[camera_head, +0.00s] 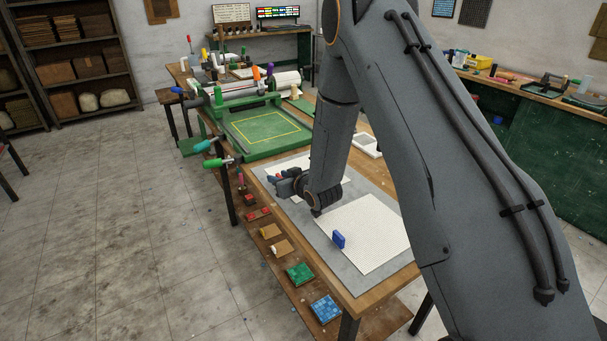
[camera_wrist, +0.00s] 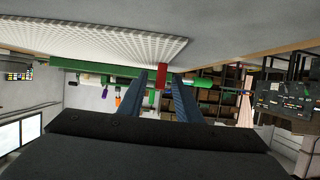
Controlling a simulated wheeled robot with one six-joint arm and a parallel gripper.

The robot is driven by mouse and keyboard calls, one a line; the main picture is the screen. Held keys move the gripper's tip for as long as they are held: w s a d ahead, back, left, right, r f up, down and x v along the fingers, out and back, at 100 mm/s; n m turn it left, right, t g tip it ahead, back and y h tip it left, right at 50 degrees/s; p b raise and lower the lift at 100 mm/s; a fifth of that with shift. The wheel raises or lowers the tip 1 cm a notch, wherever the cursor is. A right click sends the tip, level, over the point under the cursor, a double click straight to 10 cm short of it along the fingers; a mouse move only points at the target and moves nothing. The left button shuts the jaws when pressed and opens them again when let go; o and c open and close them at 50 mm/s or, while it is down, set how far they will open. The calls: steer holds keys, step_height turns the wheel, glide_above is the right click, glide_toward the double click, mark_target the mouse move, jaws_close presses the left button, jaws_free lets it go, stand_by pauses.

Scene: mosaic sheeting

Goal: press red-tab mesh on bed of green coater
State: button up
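The red-tab mesh (camera_head: 297,166) is a white sheet lying on a grey mat, partly hidden by my arm in the head view. It also shows upside down at the top of the wrist view (camera_wrist: 100,40). Its red tab (camera_wrist: 161,76) stands at the mesh edge. My gripper (camera_wrist: 160,80) is open, with its two fingers on either side of the tab and gaps visible between. In the head view my gripper (camera_head: 282,179) is low over the mat. The green coater (camera_head: 240,152) stands beyond the mesh, its flat bed (camera_head: 262,131) bare with a yellow outline.
A second white mesh (camera_head: 368,238) with a blue tab (camera_head: 338,239) lies nearer on the grey mat (camera_head: 352,283). A white tray (camera_head: 366,146) sits behind my arm. Tile samples lie on a low shelf.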

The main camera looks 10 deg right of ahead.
steer(key=shift+w+f, duration=0.1)
jaws_close()
stand_by(0.4)
